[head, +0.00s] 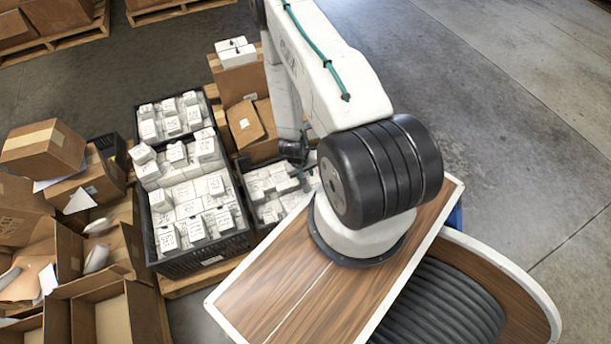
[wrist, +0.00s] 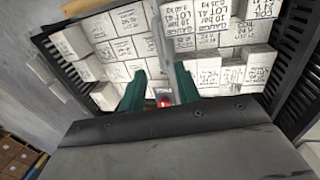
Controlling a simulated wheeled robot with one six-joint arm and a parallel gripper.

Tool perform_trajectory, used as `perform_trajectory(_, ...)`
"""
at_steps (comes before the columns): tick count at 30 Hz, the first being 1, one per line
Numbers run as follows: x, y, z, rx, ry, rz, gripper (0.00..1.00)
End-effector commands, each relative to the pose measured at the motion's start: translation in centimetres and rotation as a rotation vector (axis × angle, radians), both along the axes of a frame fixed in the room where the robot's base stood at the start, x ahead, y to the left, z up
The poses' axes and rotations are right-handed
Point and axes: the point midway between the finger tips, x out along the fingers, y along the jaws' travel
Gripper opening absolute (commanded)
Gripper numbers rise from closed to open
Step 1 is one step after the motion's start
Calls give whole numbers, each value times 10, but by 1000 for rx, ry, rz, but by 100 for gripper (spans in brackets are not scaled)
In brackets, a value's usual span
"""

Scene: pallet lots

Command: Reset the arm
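My arm (head: 330,70) is white with a large black joint, and it reaches out over the crates in the head view. In the wrist view my gripper (wrist: 160,92) shows two green fingers set apart, with a gap between them. A small grey item with a red spot (wrist: 164,100) shows in that gap, and I cannot tell what it is. The fingers point toward white labelled boxes (wrist: 195,45) in black crates (wrist: 285,65).
A black crate (head: 205,258) of white boxes stands beside a smaller filled crate (head: 271,226). Open cardboard boxes (head: 90,255) crowd the left. A brown carton (head: 240,82) stands behind the crates. My wooden deck (head: 300,290) is in front. Bare floor (head: 520,110) lies right.

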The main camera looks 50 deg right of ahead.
Motion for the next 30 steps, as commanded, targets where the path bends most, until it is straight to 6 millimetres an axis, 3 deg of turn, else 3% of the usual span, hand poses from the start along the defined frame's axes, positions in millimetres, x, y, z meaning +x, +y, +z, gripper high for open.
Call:
perform_trajectory(13,-1,1,-1,4,0,-16,33)
perform_trajectory(17,-9,19,-2,81,30,-65,33)
perform_trajectory(20,-30,46,3,189,92,-104,33)
perform_trajectory(24,-24,69,44,316,140,-136,33)
perform_trajectory(30,-1,86,114,416,175,-129,33)
